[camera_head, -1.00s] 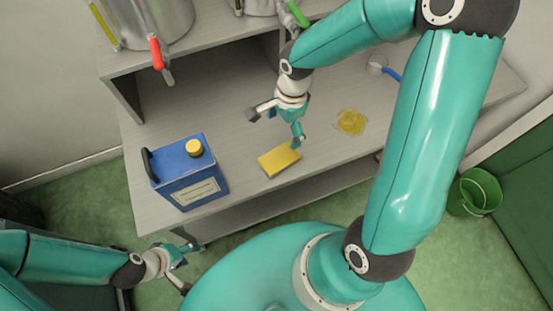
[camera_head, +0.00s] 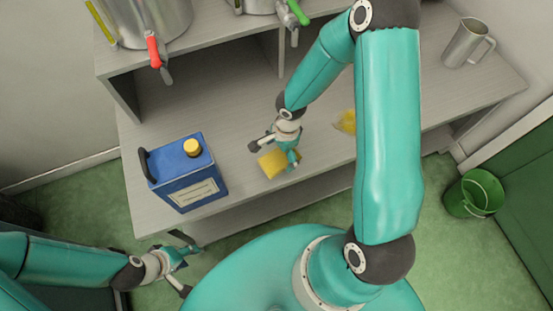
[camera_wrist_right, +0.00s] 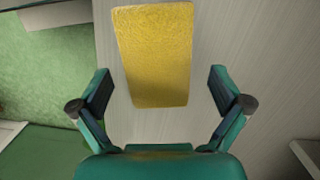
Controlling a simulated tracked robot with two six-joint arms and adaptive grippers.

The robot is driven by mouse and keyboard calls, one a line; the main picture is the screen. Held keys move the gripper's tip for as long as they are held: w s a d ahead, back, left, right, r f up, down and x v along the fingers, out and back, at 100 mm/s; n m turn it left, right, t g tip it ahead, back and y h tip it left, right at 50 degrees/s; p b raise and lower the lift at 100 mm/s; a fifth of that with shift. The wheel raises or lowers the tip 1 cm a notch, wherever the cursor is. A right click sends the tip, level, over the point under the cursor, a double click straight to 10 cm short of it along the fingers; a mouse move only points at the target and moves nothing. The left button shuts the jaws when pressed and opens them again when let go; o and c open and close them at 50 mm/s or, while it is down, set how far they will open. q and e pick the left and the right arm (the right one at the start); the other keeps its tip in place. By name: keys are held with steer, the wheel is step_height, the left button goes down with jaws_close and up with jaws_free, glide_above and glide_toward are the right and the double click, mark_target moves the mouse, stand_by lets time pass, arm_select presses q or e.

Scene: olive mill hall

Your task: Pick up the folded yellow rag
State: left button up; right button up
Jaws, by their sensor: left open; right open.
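The folded yellow rag (camera_head: 276,164) lies flat on the grey bench near its front edge, right of the blue can. My right gripper (camera_head: 273,157) is over the rag in the head view and hides part of it. In the right wrist view the rag (camera_wrist_right: 154,55) lies ahead of the open, empty fingers (camera_wrist_right: 160,92), with its near end between them and clear space on both sides. I cannot tell the exact height of the fingers above it. My left gripper (camera_head: 190,269) is open and empty at lower left, in front of the bench and away from the rag.
A blue can (camera_head: 187,176) with a yellow cap stands left of the rag. A yellow patch (camera_head: 346,122) is partly hidden behind my right arm. A metal jug (camera_head: 467,43) stands at the bench's right end. Steel vessels with taps (camera_head: 145,18) are on the shelf above.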

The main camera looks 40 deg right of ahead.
mark_target(280, 156)
steer(key=shift+a+f, duration=0.1)
steer(key=shift+f, duration=0.45)
steer(key=c, duration=1.2)
steer(key=shift+r, duration=0.1)
steer(key=shift+r, duration=0.45)
step_height(280, 156, up, 19)
steer(key=p, duration=0.2)
steer(key=shift+p, duration=0.4)
steer(key=shift+c, duration=0.2)
